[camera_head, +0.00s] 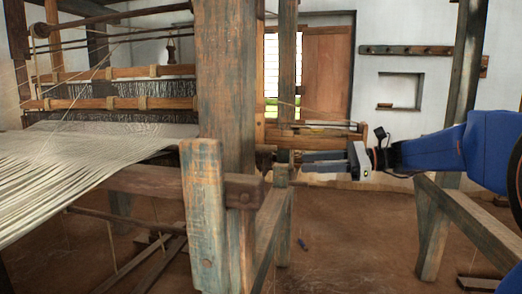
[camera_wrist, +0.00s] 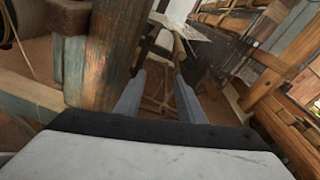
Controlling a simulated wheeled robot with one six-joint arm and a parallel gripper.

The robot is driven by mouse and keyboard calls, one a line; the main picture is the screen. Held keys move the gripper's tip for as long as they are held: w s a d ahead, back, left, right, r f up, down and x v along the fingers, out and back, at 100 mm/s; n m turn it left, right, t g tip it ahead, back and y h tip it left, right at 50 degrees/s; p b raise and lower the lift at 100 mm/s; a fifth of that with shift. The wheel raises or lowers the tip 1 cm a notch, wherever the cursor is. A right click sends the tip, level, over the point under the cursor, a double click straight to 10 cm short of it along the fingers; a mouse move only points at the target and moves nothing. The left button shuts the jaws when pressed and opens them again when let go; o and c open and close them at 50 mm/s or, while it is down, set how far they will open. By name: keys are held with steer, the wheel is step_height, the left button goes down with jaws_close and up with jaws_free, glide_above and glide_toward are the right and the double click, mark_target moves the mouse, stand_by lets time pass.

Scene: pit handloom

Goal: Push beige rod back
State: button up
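My gripper (camera_head: 304,161) reaches in from the right in the head view, pointing left towards the loom's upright post. Its two grey fingers are apart with nothing seen between them. They also show in the wrist view (camera_wrist: 160,75), spread apart. A short tan rod end (camera_wrist: 180,47) lies beyond the fingertips in the wrist view, beside a grey sheet. It may be the beige rod, but I cannot tell for sure. In the head view the thick post hides much of the area left of the fingers, and I cannot pick out the beige rod there.
A thick weathered post (camera_head: 225,90) and a shorter post (camera_head: 202,200) stand left of my gripper. A wooden box-like frame (camera_head: 315,138) is behind the fingers. Pale warp threads (camera_head: 70,165) stretch at the left. A blue-grey trestle (camera_head: 435,225) stands below my arm. Open floor (camera_head: 345,235) lies between.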

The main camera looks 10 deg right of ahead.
mark_target(260, 148)
step_height(260, 148, up, 2)
steer(key=w+d+r+m+y, duration=0.1)
steer(key=w+d, duration=0.1)
steer(key=w, duration=0.1)
steer(key=shift+t, duration=0.4)
steer(key=x, duration=1.7)
steer(key=shift+s+a, duration=0.15)
steer(key=shift+s, duration=0.1)
steer(key=shift+c, duration=0.6)
